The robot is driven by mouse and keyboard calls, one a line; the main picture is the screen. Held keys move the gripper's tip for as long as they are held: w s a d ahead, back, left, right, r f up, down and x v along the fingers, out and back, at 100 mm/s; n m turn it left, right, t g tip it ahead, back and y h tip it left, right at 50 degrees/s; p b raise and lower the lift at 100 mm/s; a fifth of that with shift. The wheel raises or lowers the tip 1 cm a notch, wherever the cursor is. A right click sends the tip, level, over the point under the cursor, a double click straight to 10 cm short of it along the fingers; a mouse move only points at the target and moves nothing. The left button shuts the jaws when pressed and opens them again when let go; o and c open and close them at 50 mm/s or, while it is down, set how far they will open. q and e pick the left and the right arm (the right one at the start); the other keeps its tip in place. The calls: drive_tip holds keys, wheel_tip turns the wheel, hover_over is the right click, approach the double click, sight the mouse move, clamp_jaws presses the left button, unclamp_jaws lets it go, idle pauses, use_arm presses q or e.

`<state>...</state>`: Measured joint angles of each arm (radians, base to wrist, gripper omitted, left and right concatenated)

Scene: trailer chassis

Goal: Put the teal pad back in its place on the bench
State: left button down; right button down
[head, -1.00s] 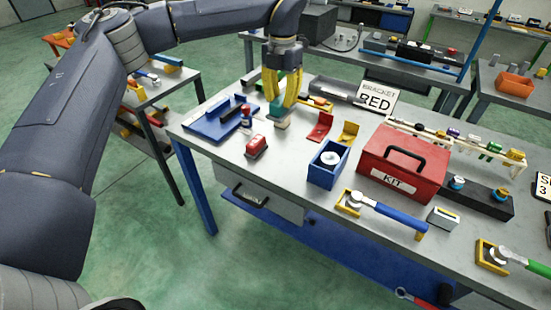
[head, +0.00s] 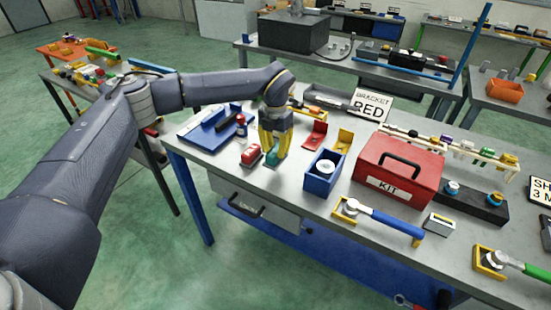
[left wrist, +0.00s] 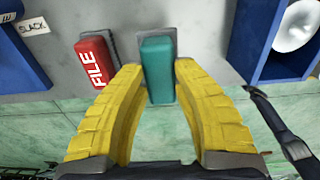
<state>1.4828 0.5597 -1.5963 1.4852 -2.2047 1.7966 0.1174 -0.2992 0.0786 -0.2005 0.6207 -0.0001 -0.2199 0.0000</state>
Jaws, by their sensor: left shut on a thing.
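The teal pad (head: 271,158) is between the yellow fingers of my left gripper (head: 273,152), low over the bench near its front edge. In the left wrist view, the teal pad (left wrist: 157,72) lies between the fingertips of the left gripper (left wrist: 157,85), which is shut on it. A grey patch (left wrist: 160,33) shows around the pad's far end; whether the pad touches it I cannot tell. The red block marked FILE (left wrist: 96,62) lies just left of it on a similar grey patch; it also shows in the head view (head: 251,155). My right gripper is not in view.
A blue box (head: 322,182) with a white round part stands close on the right. A blue tray (head: 205,135) is on the left, with red and yellow brackets (head: 314,135) behind. The red KIT box (head: 398,172) is further right.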

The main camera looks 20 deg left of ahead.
sight(275, 150)
use_arm(q)
drive_tip(key=shift+f, duration=2.15)
drive_tip(key=shift+f, duration=0.1)
drive_tip(key=c, duration=1.1)
unclamp_jaws()
drive_tip(key=shift+c, duration=0.2)
wheel_tip(275, 150, up, 12)
drive_tip(key=shift+r, duration=0.1)
